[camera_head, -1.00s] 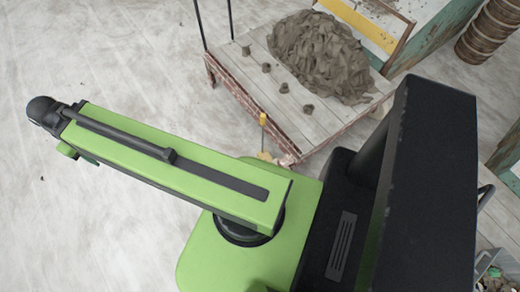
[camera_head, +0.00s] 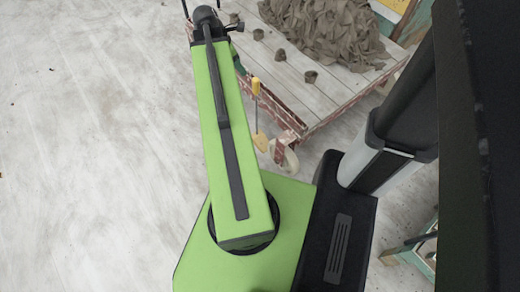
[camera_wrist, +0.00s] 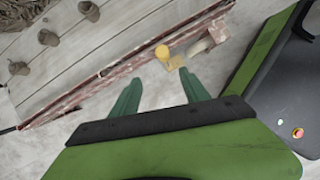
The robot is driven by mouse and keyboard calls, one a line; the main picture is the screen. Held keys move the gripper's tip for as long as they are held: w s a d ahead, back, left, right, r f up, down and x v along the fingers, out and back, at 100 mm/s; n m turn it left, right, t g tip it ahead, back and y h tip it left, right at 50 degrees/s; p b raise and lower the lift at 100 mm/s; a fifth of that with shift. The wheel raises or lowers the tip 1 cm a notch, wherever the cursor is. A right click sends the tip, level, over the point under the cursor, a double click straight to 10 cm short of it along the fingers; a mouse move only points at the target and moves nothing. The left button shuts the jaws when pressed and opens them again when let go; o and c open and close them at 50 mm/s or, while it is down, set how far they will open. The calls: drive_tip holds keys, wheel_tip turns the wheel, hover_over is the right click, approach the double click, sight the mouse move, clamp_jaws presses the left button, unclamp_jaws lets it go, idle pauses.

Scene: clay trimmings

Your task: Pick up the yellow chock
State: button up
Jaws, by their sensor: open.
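The yellow chock (camera_head: 260,141) sits on the floor by the corner wheel of the low wooden cart, with an upright handle topped by a yellow grip (camera_head: 256,87). In the wrist view the round yellow grip (camera_wrist: 162,52) shows from above, with part of the chock (camera_wrist: 176,64) beside it. My gripper (camera_wrist: 160,76) is open and empty, its two green fingers pointing toward the grip, which appears just beyond the fingertips. In the head view my arm hides most of the gripper.
The cart (camera_head: 300,90) has a plank deck and a worn red edge. Its wheel (camera_head: 287,158) is right beside the chock. A heap of clay trimmings (camera_head: 330,30) and several small clay lumps (camera_head: 310,76) lie on the deck. The floor (camera_head: 90,150) on the left is clear.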

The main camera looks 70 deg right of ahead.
sight(258, 89)
drive_tip(key=b+x, duration=0.3)
drive_tip(key=x, duration=0.1)
drive_tip(key=b+x, duration=0.4)
drive_tip(key=s+b+x, duration=0.1)
drive_tip(key=b+x, duration=0.3)
drive_tip(key=x, duration=0.1)
drive_tip(key=shift+s+d+r, duration=0.15)
drive_tip(key=shift+d, duration=0.05)
drive_tip(key=shift+s+d+f, duration=0.1)
drive_tip(key=shift+f, duration=0.1)
drive_tip(key=shift+r, duration=0.15)
drive_tip(key=b+x, duration=0.5)
drive_tip(key=shift+w+a+f, duration=0.2)
drive_tip(key=shift+a+f, duration=0.1)
drive_tip(key=shift+a, duration=0.05)
drive_tip(key=shift+s+d, duration=0.1)
drive_tip(key=shift+r, duration=0.15)
clamp_jaws()
